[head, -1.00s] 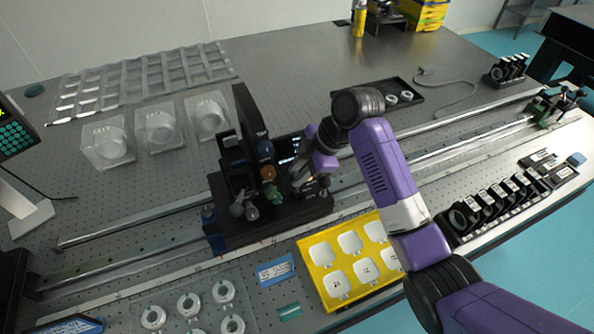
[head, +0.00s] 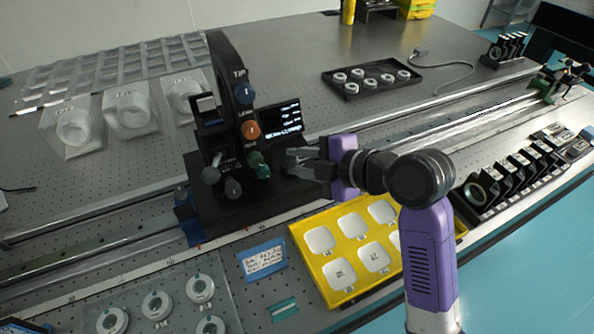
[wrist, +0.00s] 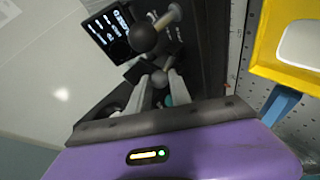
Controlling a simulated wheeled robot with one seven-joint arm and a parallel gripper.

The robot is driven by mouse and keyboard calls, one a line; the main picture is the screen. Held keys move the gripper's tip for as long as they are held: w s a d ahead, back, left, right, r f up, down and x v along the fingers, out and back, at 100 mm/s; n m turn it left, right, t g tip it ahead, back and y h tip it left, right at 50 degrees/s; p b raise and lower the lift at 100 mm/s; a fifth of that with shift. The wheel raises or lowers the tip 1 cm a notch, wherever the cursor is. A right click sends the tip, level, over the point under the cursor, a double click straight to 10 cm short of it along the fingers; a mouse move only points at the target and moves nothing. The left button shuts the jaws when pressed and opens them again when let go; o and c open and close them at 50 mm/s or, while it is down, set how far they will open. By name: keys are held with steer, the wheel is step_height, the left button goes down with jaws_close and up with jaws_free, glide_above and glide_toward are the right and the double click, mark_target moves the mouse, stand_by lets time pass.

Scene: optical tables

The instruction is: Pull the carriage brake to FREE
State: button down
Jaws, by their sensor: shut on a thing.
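The black carriage (head: 215,208) straddles the rails, with an upright plate (head: 222,75) bearing blue, orange and teal knobs marked TIP, LEAN and a third. My gripper (head: 292,158) reaches in from the right at the carriage's right side, beside the teal knob (head: 258,163). In the wrist view my gripper (wrist: 159,86) is shut on a small grey knob (wrist: 159,77); a larger dark ball (wrist: 142,38) on a brass-coloured rod stands beyond it. I cannot read a brake label.
A small lit display (head: 283,120) stands behind my fingers. A yellow tray (head: 318,258) of white pieces lies in front, below my arm. A blue-edged card (head: 262,259) lies left of it. Rails (head: 445,125) run on to the right.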

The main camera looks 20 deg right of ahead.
steer(key=f+t+b, duration=0.1)
steer(key=b, duration=0.1)
steer(key=shift+s+b, duration=0.3)
steer(key=shift+r+t, duration=0.1)
steer(key=shift+t, duration=0.2)
steer(key=shift+s+r+n+b, duration=0.1)
steer(key=shift+n+b, duration=0.2)
steer(key=shift+b, duration=0.25)
steer(key=c, duration=1.2)
jaws_free()
steer(key=shift+s, duration=0.1)
steer(key=v, duration=0.7)
steer(key=shift+s+d, duration=0.2)
steer(key=shift+s, duration=0.05)
